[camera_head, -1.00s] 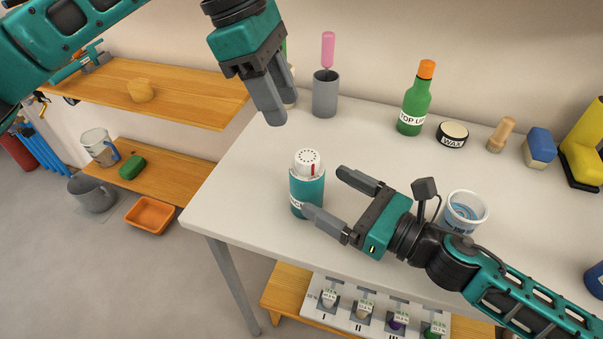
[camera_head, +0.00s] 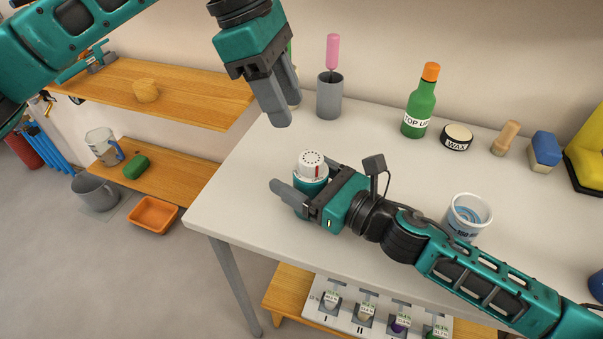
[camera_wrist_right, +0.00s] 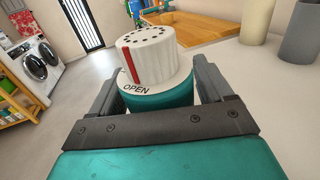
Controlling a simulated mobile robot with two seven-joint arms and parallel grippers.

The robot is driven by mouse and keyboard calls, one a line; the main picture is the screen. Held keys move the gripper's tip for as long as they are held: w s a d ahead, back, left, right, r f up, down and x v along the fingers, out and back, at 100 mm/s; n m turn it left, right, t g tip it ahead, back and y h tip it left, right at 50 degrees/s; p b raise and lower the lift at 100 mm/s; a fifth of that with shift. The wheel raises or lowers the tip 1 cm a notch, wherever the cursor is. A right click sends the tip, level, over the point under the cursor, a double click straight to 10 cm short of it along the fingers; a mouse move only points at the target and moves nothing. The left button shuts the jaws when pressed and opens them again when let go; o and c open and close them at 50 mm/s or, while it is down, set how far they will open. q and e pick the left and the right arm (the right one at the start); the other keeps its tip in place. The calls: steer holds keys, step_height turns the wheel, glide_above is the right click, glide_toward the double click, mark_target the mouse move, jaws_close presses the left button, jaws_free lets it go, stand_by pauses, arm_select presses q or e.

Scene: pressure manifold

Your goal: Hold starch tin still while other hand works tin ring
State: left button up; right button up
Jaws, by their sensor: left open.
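The starch tin (camera_head: 324,186) stands upright on the white table, a teal can with a white ring cap (camera_head: 312,163) that carries a red stripe. In the right wrist view the ring (camera_wrist_right: 149,57) reads OPEN beside the red stripe. My right gripper (camera_head: 293,178) is around the tin's upper body, just below the ring, one finger on each side. Its fingers look still spread, and contact with the tin is unclear. Much of the tin's body is hidden by this gripper. My left gripper (camera_head: 284,100) is open and empty, above and left of the tin, pointing down.
Behind the tin stand a grey cup (camera_head: 329,96) with a pink-handled tool, a green bottle (camera_head: 419,102) and a wax tin (camera_head: 456,138). A white tub (camera_head: 468,214) is close to my right arm. The table's left part is clear.

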steer(key=c, duration=0.7)
steer(key=shift+c, duration=0.7)
arm_select(q)
steer(key=shift+o, duration=0.9)
steer(key=shift+s+f, duration=0.1)
steer(key=shift+o, duration=0.7)
steer(key=shift+s+f+n+g, duration=0.2)
steer(key=shift+f+n+g, duration=0.05)
steer(key=shift+n+g, duration=0.05)
steer(key=shift+o, duration=0.5)
steer(key=s+d+f+n+g+h, duration=0.1)
steer(key=s+f+n+g+h, duration=0.2)
steer(key=n, duration=0.6)
steer(key=s+h, duration=0.2)
steer(key=h, duration=0.1)
steer(key=shift+s+f+g, duration=0.15)
steer(key=shift+f+g, duration=0.1)
steer(key=shift+g, duration=0.15)
steer(key=n+t+h, duration=0.7)
steer(key=n+t, duration=0.3)
steer(key=n, duration=2.2)
glide_toward(322, 158)
steer(key=x, duration=1)
steer(key=shift+w+d+f, duration=0.1)
steer(key=shift+w+f, duration=0.1)
steer(key=shift+f, duration=0.05)
